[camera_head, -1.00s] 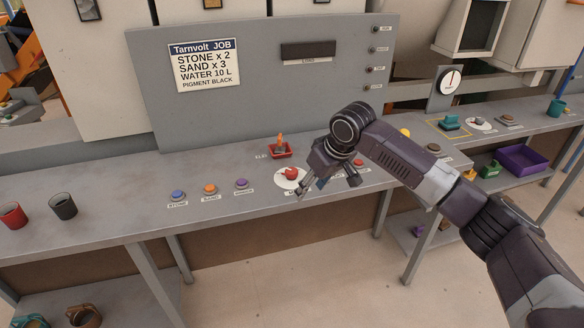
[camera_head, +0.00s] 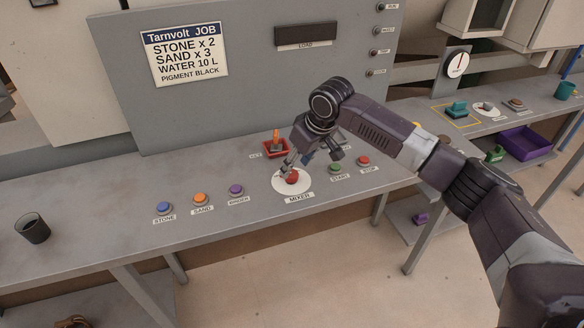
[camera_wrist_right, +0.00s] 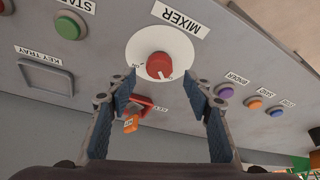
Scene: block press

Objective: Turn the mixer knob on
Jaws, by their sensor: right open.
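The mixer knob (camera_head: 292,177) is a red knob on a white round plate (camera_head: 279,188) with a MIXER label at its front. My right gripper (camera_head: 302,168) is open and close above and behind the knob, its fingers pointing down towards it. In the right wrist view the red knob (camera_wrist_right: 159,65) with a white mark lies ahead of and between the two open fingertips (camera_wrist_right: 166,88). The fingers appear apart from it, and nothing is between them. My left gripper is not in view.
Blue, orange and purple (camera_head: 236,190) buttons lie left of the knob. Green (camera_head: 335,169) and red (camera_head: 363,161) buttons lie to its right. A red holder (camera_head: 277,148) with an orange-tagged key stands just behind. A dark cup (camera_head: 33,229) stands at the left.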

